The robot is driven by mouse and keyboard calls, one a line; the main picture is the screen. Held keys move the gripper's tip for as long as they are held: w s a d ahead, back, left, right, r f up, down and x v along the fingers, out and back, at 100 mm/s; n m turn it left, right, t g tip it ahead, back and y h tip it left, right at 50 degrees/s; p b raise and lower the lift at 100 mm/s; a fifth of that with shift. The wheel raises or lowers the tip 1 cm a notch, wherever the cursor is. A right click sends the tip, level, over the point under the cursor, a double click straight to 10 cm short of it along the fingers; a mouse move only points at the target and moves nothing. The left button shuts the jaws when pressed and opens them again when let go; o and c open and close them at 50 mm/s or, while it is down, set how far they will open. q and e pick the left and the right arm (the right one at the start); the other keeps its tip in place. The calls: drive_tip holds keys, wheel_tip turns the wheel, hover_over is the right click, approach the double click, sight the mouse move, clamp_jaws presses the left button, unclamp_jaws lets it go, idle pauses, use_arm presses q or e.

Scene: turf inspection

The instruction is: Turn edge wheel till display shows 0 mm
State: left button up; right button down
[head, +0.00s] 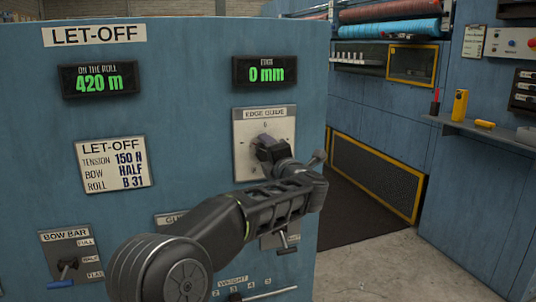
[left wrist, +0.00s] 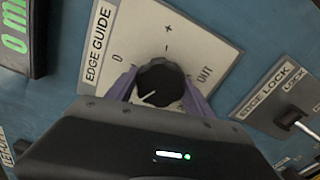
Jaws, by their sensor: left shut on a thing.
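The edge wheel is a round black knob (left wrist: 160,82) on the white EDGE GUIDE plate (left wrist: 118,35), with a pale pointer line on its face, in the left wrist view. My left gripper (left wrist: 162,90) is shut on it, one finger on each side. In the head view my left gripper (head: 270,152) reaches the EDGE GUIDE plate (head: 285,133) and hides most of the knob. The edge display (head: 265,70) above the plate reads 0 mm in green. Part of this display (left wrist: 17,35) also shows in the left wrist view. My right gripper is not in view.
The blue LET-OFF panel (head: 200,110) also carries a 420 m display (head: 98,79) and a bow bar lever (head: 66,268). An EDGE LOCK lever (left wrist: 290,118) sits close to the knob. A shelf (head: 480,128) with small tools stands at the right, beyond open floor.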

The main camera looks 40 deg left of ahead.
use_arm(q)
drive_tip(key=shift+f, duration=0.1)
drive_tip(key=o, duration=1.4)
drive_tip(key=shift+c, duration=0.2)
drive_tip(key=b+v, duration=0.1)
drive_tip(key=v, duration=0.6)
drive_tip(key=shift+s+d, duration=0.25)
drive_tip(key=shift+d, duration=0.1)
